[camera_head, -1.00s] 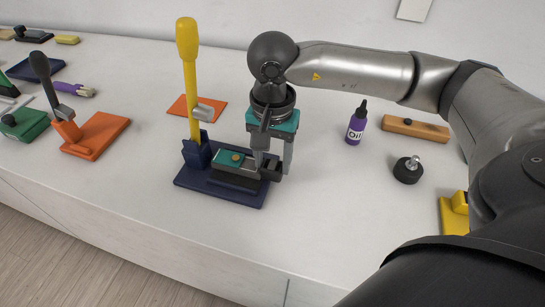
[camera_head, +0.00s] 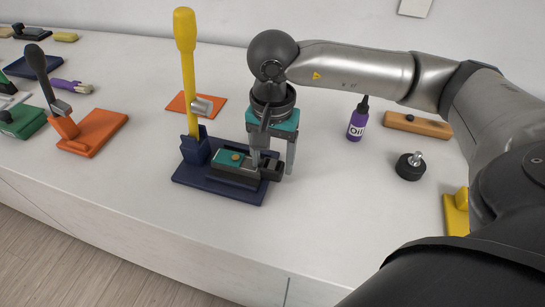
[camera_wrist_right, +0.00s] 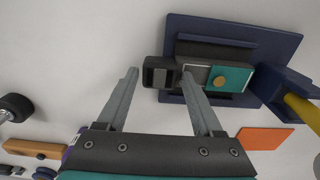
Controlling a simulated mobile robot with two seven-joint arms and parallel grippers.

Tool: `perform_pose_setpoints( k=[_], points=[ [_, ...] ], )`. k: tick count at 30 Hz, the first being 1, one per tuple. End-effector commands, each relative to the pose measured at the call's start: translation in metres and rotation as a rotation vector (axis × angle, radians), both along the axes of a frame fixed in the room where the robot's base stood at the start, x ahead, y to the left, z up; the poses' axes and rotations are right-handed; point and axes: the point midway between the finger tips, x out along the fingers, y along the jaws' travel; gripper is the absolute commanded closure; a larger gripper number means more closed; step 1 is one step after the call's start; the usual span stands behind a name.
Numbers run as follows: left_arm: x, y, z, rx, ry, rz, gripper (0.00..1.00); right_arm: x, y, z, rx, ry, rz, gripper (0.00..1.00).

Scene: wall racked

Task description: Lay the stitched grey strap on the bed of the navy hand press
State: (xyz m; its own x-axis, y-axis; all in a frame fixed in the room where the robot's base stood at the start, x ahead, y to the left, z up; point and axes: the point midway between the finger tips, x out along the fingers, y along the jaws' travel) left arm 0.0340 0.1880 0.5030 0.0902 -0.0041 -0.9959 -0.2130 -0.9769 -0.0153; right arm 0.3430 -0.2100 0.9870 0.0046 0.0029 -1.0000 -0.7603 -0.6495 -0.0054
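The navy hand press (camera_head: 215,183) stands in the middle of the table, its yellow lever (camera_head: 187,70) upright. It also shows in the right wrist view (camera_wrist_right: 265,38). On its dark bed lies a short grey piece that looks like the strap (camera_wrist_right: 197,74), with a teal patch, a brass stud and a black slotted end like a buckle (camera_wrist_right: 160,72). Stitching is too small to see. The black end overhangs the bed's side. My right gripper (camera_head: 272,172) points down, fingers apart on either side of the black end; a firm grip is not visible. My left gripper is out of view.
An orange press (camera_head: 92,132) stands left, with a green one (camera_head: 22,122) beyond it. An orange mat (camera_head: 196,104) lies behind the navy press. To the right are an oil bottle (camera_head: 357,120), a black knob (camera_head: 410,166) and a wooden block (camera_head: 416,126). The front table strip is clear.

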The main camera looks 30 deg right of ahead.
Motion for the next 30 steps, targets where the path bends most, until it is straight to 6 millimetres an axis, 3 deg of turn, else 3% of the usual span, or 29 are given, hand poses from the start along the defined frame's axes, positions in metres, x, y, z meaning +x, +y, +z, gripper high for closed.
perform_pose_setpoints(
  k=[5,16,20,30],
  points=[
    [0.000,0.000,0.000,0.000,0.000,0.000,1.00,0.000,0.000,0.000,-0.001,0.001,0.000,0.11],
    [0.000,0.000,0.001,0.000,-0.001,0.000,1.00,0.000,0.000,0.007,-0.001,-0.001,0.000,0.11],
    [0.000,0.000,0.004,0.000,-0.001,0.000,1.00,0.000,0.000,0.029,-0.001,-0.003,0.001,0.11],
    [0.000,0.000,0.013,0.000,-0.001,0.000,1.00,0.000,0.000,0.110,0.000,-0.004,0.001,0.11]
  ],
)
